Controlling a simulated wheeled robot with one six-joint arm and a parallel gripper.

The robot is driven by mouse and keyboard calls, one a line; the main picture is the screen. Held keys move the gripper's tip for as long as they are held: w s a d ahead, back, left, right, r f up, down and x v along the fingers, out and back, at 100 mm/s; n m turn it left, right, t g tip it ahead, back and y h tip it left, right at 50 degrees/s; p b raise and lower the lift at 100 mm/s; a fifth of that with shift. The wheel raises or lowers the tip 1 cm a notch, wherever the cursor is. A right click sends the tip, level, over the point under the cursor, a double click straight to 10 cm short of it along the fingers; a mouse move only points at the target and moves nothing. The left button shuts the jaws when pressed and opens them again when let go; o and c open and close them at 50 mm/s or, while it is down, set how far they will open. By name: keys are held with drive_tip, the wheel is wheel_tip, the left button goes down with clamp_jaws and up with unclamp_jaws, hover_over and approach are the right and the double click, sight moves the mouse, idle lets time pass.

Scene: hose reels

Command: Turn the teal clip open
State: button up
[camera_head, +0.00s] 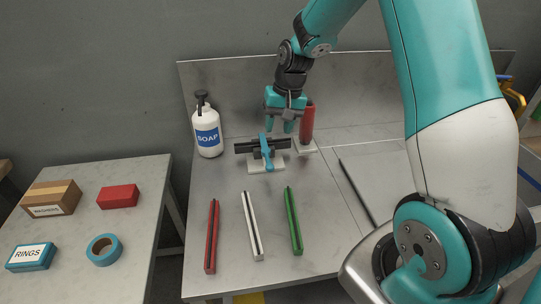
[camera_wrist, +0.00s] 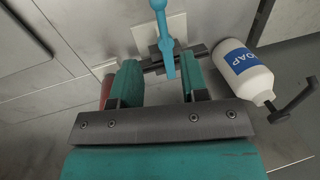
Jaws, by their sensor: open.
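The teal clip (camera_head: 265,150) is a slim bright blue-teal lever on a dark bar (camera_head: 245,147) over a white base plate (camera_head: 278,164) on the metal table. In the wrist view the clip (camera_wrist: 163,38) stands lengthwise across the dark bar, its lower tip between my fingers in the picture. My gripper (camera_head: 281,125) is above and just behind the clip, pointing down. In the wrist view my gripper (camera_wrist: 160,82) has its two teal fingers apart with nothing held. Whether a finger touches the clip cannot be told.
A red cylinder (camera_head: 307,124) stands on a white base close right of my gripper. A soap bottle (camera_head: 208,130) stands at left. Red (camera_head: 212,236), white (camera_head: 252,226) and green (camera_head: 293,221) strips lie in front. A backboard rises behind; a side table (camera_head: 75,222) holds boxes and tape.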

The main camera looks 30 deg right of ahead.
sight(269, 161)
drive_tip(key=f, duration=0.3)
drive_tip(key=a+f+p, duration=0.1)
drive_tip(key=f, duration=0.3)
drive_tip(key=w+a+f, duration=0.1)
drive_tip(key=f, duration=0.3)
drive_tip(key=shift+f+p, duration=0.1)
drive_tip(key=shift+p, duration=0.25)
clamp_jaws()
